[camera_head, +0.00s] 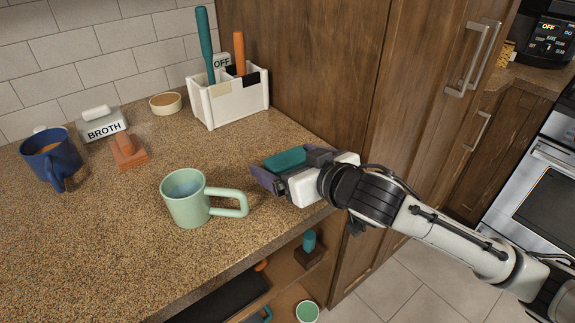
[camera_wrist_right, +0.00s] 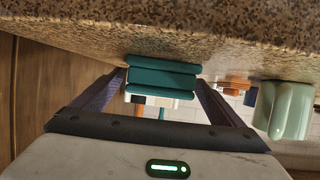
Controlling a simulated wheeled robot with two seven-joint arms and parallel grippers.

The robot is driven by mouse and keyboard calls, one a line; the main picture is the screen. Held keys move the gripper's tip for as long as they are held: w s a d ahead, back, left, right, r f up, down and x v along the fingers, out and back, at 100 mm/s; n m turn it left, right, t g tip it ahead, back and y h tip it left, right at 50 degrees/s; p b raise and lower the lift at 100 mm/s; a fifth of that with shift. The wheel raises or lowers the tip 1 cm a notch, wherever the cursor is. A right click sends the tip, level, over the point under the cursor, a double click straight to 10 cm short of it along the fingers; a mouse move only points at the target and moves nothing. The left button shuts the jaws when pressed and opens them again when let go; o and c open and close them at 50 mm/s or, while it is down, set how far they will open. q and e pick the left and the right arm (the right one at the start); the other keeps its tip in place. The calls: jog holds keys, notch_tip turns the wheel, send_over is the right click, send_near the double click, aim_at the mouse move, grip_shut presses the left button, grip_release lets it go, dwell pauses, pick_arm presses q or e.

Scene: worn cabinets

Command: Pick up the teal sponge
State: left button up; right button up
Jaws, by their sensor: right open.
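The teal sponge (camera_head: 285,160) lies on the speckled counter (camera_head: 130,230) near its right end, close to the wooden cabinet panel. My right gripper (camera_head: 283,170) is at the sponge, reaching in from the right, low over the counter. In the right wrist view the sponge (camera_wrist_right: 160,78) sits between the two open fingers (camera_wrist_right: 160,88), with the counter at the top of the picture. I cannot tell whether a finger touches the sponge. My left gripper is not in view.
A green mug (camera_head: 187,205) of liquid stands left of my gripper, its handle towards it. Behind are a white utensil holder (camera_head: 230,102), a small bowl (camera_head: 166,103), a BROTH container (camera_head: 101,124), a brown block (camera_head: 128,152) and a blue mug (camera_head: 50,155). The wooden cabinet (camera_head: 300,70) bounds the right.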

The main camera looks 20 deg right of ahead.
aim_at(287, 158)
jog(key=c, duration=1.5)
jog(key=shift+o, duration=0.2)
notch_tip(287, 158, up, 10)
jog(key=shift+f+p, duration=0.1)
jog(key=shift+p, duration=0.65)
jog(key=shift+s+r, duration=0.25)
jog(key=shift+r, duration=0.05)
jog(key=s+d+r+m+h, duration=0.2)
jog(key=s+d+r+h, duration=0.1)
jog(key=s, duration=0.3)
jog(key=shift+s+d+m+t, duration=0.2)
jog(key=shift+d+m+t, duration=0.15)
jog(key=shift+d, duration=0.4)
